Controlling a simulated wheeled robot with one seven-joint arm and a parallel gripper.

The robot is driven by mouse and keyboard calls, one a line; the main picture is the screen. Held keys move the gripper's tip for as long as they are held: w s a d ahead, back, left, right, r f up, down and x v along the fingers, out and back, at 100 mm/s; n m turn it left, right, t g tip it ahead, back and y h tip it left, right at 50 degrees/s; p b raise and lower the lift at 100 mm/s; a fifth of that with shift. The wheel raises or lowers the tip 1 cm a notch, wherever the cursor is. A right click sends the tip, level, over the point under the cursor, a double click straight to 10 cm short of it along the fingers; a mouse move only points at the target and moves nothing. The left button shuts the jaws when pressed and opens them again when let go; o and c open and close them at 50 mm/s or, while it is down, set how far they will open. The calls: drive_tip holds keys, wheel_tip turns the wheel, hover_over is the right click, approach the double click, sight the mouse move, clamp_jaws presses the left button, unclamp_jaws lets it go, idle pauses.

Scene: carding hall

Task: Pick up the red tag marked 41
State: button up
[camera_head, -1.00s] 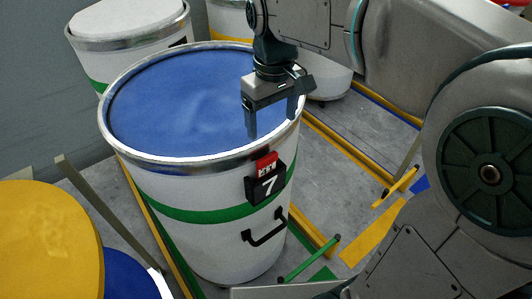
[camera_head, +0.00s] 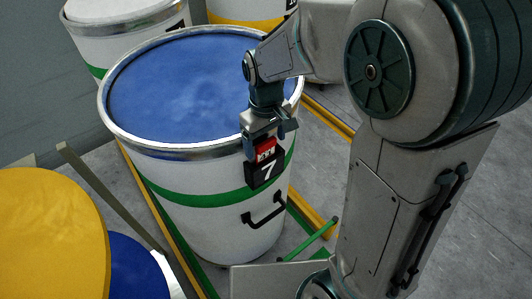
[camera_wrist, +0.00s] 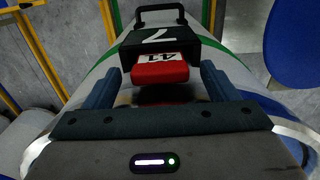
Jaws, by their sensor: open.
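The red tag marked 41 (camera_head: 265,151) stands in the top of a black holder (camera_head: 264,175) marked 7 on the side of a white drum (camera_head: 190,180). In the wrist view the red tag (camera_wrist: 160,72) lies between the two finger ends, with its white 41 label upside down. My gripper (camera_head: 268,148) is open, pointing down, with a finger on each side of the tag. A gap shows between each finger and the tag. The tag's lower part is hidden in the holder.
The drum has blue contents (camera_head: 180,90), a metal rim, a green band and a black handle (camera_head: 264,216). More drums stand behind. A yellow round lid (camera_head: 50,230) is at the left. Yellow and green rails run along the floor.

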drive_tip(key=shift+f, duration=0.5)
drive_tip(key=c, duration=1.3)
